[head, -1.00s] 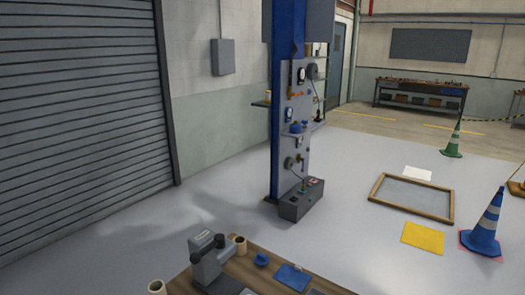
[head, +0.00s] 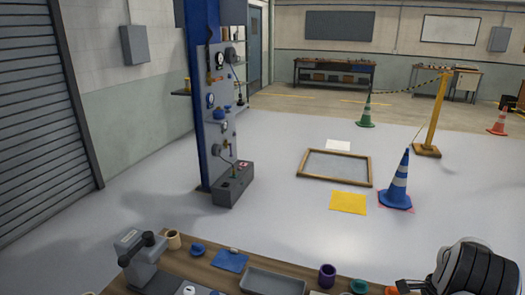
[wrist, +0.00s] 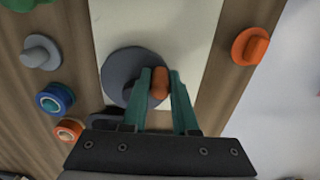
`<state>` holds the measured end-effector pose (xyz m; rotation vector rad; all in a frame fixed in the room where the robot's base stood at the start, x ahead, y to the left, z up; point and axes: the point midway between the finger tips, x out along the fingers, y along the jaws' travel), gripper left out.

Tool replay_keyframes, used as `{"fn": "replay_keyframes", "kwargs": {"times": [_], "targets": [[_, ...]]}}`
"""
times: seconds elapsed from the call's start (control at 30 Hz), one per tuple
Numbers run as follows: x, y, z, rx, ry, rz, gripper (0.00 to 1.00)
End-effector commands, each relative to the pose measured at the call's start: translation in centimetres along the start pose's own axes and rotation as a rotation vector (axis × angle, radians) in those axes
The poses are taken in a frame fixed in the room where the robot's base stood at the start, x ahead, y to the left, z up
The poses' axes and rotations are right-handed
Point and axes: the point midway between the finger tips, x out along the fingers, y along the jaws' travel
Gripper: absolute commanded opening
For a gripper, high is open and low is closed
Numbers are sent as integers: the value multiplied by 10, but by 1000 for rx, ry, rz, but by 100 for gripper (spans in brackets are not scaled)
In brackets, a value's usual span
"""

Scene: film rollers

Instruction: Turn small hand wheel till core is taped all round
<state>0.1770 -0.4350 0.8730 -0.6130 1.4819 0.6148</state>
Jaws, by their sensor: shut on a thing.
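In the wrist view, a grey disc-shaped hand wheel (wrist: 122,66) lies over a pale plate (wrist: 185,28). A short orange handle (wrist: 159,86) stands at the right side of the wheel. My gripper (wrist: 160,76) has its two teal fingers closed on this handle, one on each side. The fingers and the dark gripper body cover the lower right of the wheel. I cannot make out the core or any tape on it. In the head view my arm is at the lower right corner, and the wheel does not show.
Beside the plate lie an orange knob-shaped piece (wrist: 250,46), a grey one (wrist: 40,52), a blue ring (wrist: 55,98) and an orange ring (wrist: 70,130). In the head view the wooden bench (head: 205,267) carries a grey tray (head: 274,283), a purple cup (head: 327,276) and a grey device (head: 140,262).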

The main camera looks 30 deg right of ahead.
Motion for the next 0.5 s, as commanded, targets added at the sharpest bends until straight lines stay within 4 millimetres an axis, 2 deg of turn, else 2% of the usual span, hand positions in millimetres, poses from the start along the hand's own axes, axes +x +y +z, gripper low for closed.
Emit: {"fn": "replay_keyframes", "kwargs": {"times": [0.5], "targets": [[0, 6, 4, 0, 1, 2, 1]]}}
